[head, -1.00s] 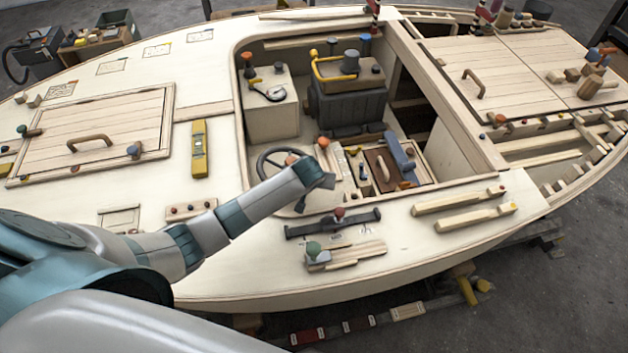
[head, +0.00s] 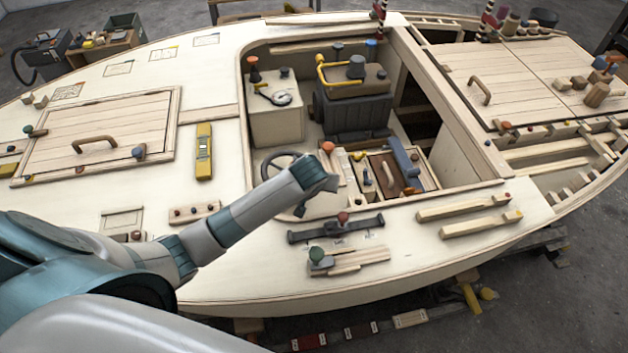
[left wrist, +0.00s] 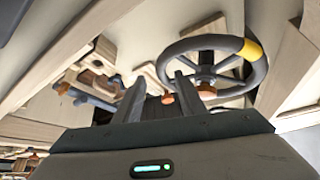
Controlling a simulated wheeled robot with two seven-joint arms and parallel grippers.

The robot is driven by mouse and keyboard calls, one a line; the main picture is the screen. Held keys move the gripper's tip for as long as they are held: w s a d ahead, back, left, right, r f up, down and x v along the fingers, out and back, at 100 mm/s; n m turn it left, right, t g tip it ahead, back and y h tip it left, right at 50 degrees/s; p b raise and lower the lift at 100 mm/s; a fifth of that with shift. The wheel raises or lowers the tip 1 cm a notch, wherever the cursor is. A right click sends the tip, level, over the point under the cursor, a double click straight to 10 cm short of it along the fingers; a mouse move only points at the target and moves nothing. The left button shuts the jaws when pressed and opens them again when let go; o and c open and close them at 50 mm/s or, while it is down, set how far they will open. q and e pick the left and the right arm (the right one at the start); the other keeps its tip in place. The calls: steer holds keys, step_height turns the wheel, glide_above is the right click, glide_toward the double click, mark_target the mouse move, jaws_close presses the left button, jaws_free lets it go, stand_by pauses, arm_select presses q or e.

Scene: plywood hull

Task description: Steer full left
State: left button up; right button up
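The dark steering wheel (head: 270,160) is in the cockpit in the head view, partly hidden by my left arm. In the left wrist view its dark rim (left wrist: 262,72) has a yellow band at the upper right and several spokes. My left gripper (head: 328,184) is over the near side of the wheel. In the left wrist view the left gripper (left wrist: 158,90) is open, its two fingers apart, with the right finger overlapping the wheel's lower left. An orange knob (left wrist: 207,90) is just right of that finger; contact is unclear. My right gripper is not in view.
An orange-topped lever (head: 328,147) and a panel with a blue lever (head: 404,155) are right of the wheel. A bracket with a red knob (head: 343,217) and a green knob (head: 316,254) are on the near deck. A gauge box (head: 276,120) stands behind the wheel.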

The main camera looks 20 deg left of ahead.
arm_select(q)
steer(key=b+v, duration=0.1)
steer(key=v, duration=1)
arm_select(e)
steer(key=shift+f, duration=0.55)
arm_select(q)
steer(key=shift+d, duration=0.1)
